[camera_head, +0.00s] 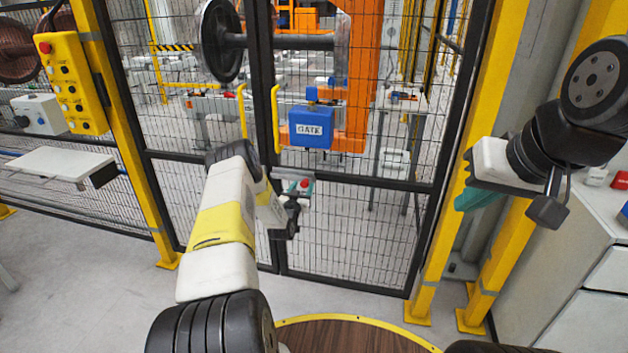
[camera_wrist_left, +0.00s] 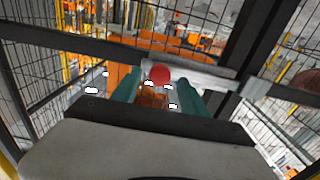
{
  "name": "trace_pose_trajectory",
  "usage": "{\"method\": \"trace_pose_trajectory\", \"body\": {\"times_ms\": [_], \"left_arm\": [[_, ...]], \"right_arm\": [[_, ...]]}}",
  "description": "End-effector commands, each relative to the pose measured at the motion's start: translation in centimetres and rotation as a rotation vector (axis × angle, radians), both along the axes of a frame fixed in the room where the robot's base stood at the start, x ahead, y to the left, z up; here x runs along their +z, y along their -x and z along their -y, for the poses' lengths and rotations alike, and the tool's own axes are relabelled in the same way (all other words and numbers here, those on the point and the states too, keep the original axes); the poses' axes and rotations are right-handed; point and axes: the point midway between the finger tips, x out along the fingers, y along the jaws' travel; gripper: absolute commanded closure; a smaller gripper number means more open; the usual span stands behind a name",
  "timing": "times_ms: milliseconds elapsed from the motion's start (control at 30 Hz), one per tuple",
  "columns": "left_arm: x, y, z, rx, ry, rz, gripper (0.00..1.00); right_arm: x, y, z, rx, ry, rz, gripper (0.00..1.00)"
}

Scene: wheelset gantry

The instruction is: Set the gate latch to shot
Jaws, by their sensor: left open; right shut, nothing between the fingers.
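The gate (camera_head: 345,235) is a black-framed mesh panel, standing closed in the fence, with a blue box marked GATE (camera_head: 310,142) on it. Below the box, the latch shows as a pale metal bar (camera_head: 291,173) with a red knob (camera_head: 304,184). In the left wrist view the bar (camera_wrist_left: 208,79) runs across the gate frame, and the red knob (camera_wrist_left: 159,75) appears between the teal fingers. My left gripper (camera_wrist_left: 158,88) is open around the knob's line of sight; I cannot tell whether it touches. My right gripper (camera_head: 475,197) is shut and empty, far right.
Yellow posts (camera_head: 487,130) stand right of the gate. A yellow button panel (camera_head: 70,80) and a white shelf (camera_head: 62,166) are at left. A grey cabinet (camera_head: 570,250) stands at right. A wheelset (camera_head: 222,40) shows behind the mesh. The floor before the gate is clear.

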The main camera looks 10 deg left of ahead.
Motion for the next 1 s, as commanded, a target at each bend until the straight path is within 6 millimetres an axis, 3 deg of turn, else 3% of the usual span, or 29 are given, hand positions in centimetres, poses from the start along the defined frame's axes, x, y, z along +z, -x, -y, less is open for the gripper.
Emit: {"method": "trace_pose_trajectory", "body": {"times_ms": [333,600,1000], "left_arm": [[0.02,-0.57,0.06,0.000,0.001,0.000,0.49],[0.02,-0.55,0.05,0.000,0.001,0.000,1.00],[0.02,-0.54,0.03,0.000,0.001,0.000,1.00]], "right_arm": [[0.00,0.00,0.00,0.000,0.000,0.000,1.00],[0.00,0.00,0.00,0.000,0.000,0.000,1.00],[0.00,0.00,0.00,0.000,0.000,0.000,1.00]]}}
